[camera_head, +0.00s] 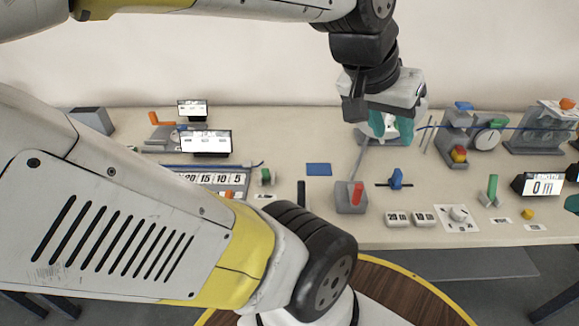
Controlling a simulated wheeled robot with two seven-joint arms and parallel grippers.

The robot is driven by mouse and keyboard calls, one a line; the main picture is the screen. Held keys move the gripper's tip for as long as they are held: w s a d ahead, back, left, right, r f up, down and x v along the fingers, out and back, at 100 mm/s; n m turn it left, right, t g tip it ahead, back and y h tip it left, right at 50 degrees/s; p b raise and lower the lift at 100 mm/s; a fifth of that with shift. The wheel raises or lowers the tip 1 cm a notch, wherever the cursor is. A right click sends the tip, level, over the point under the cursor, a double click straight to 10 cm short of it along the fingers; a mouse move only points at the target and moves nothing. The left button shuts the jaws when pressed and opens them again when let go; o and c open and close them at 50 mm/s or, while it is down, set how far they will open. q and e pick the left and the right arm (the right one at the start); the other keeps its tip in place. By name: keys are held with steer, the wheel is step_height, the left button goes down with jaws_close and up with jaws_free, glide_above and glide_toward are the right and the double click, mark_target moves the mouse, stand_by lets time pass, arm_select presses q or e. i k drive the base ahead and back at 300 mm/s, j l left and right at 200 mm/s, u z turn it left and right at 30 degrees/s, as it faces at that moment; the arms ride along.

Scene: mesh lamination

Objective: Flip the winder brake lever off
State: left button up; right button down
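No label that I can read marks the winder brake lever. A red lever (357,193) stands up on a grey box (350,208) at the front middle of the table. A green lever (492,186) stands upright on a small grey base farther right. My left gripper (390,126) points down with teal fingers over the back middle of the table. It is above and behind the red lever and apart from it. Its finger gap is not clear from this angle. I cannot make out my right gripper.
A grey device with a yellow-red button (459,154) and a reel unit (535,135) stand at the back right. A length display (538,184), white dials (458,214) and a blue lever (396,178) are nearby. Display screens (206,142) stand left. My large arm links hide the left front.

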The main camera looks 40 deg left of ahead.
mark_target(302, 183)
steer(key=k+j+u, duration=0.15)
steer(key=u, duration=1.05)
